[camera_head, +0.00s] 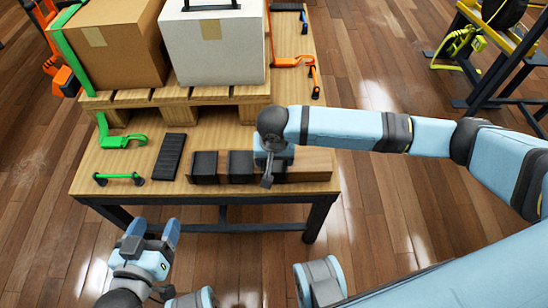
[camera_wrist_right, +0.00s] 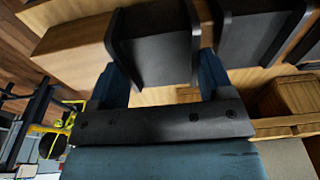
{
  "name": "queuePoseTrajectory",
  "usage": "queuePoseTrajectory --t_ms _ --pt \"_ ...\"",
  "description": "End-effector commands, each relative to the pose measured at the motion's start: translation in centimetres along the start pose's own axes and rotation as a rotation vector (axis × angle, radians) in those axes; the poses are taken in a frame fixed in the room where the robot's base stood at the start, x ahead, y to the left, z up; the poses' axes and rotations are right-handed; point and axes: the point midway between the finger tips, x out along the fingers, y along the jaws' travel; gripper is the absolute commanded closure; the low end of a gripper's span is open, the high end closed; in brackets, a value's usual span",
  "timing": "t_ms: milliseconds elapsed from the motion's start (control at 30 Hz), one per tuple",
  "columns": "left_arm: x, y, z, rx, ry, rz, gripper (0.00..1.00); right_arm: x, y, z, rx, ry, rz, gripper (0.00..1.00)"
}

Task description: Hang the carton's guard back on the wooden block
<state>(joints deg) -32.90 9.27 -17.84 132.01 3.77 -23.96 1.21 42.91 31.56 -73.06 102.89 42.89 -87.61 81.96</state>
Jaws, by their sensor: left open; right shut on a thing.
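The wooden block (camera_head: 312,163) lies along the front of the table, with black guards (camera_head: 205,164) and (camera_head: 240,164) on it. My right gripper (camera_head: 270,163) points down at the block, right of those guards. In the right wrist view it is shut on a black guard (camera_wrist_right: 155,55), its fingers on either side. The held guard is at the block (camera_wrist_right: 72,38), beside another guard (camera_wrist_right: 255,35); I cannot tell whether it rests on the wood. My left gripper (camera_head: 152,240) is open and empty in front of the table.
A brown carton (camera_head: 115,45) and a white carton (camera_head: 212,50) stand on a pallet (camera_head: 190,96) at the back. A green strap (camera_head: 122,142), a green bar (camera_head: 118,178) and a black ridged piece (camera_head: 170,157) lie at the left. Orange strap parts (camera_head: 290,62) lie at the right.

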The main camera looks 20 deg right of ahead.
Motion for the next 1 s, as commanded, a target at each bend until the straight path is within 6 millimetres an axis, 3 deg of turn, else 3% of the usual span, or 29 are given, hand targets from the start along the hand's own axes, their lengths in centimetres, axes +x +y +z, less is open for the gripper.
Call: queuePoseTrajectory --t_ms 667,767,867,1000 --pt "0.4 2.4 -4.9 -0.038 0.252 0.085 0.31 1.6 0.1 0.0 0.0 0.001 0.0 0.5" --pt "0.1 2.6 -6.4 -0.031 0.276 0.092 0.31 1.2 0.0 -0.1 0.001 0.0 0.0 0.5" --pt "0.1 2.2 -6.0 -0.02 0.242 0.079 0.31 1.3 0.0 -0.3 0.001 -0.001 0.0 0.5" --pt "0.3 1.6 -3.9 -0.015 0.169 0.058 0.31 1.4 0.0 -0.4 0.001 0.0 -0.001 0.5"
